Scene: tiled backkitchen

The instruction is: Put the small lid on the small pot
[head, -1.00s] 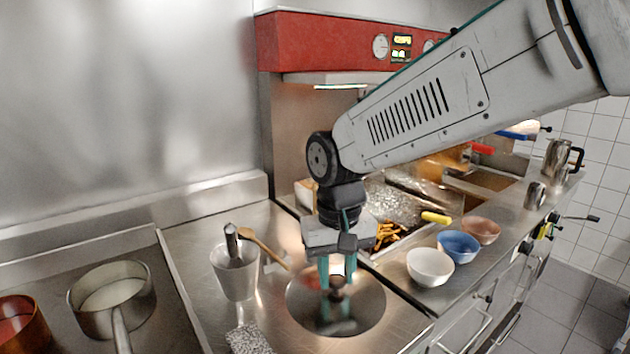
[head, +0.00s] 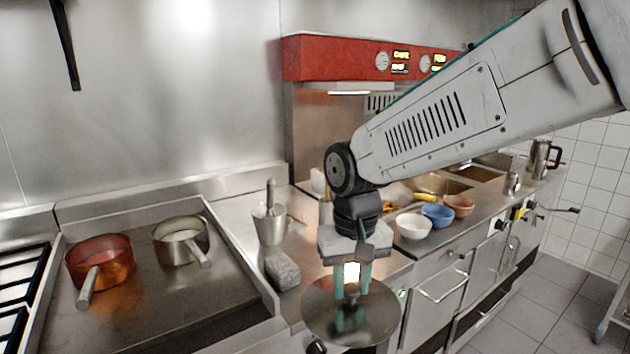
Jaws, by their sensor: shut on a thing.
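My gripper (head: 351,286) points down and is shut on the knob of a round, shiny steel lid (head: 384,312). The lid hangs roughly level in front of the counter, at the bottom middle of the head view. It mirrors the gripper's fingers. Two pots stand on the dark cooking surface at the left, apart from the lid. One is a steel pot (head: 172,251) with pale contents. I cannot tell for sure which is the small one.
A steel container (head: 269,228) with a utensil in it and a grey block (head: 282,271) stand between the pots and my arm. White (head: 413,226), blue (head: 437,216) and pinkish (head: 459,204) bowls stand right of my gripper. The cooking surface (head: 180,300) before the pots is clear.

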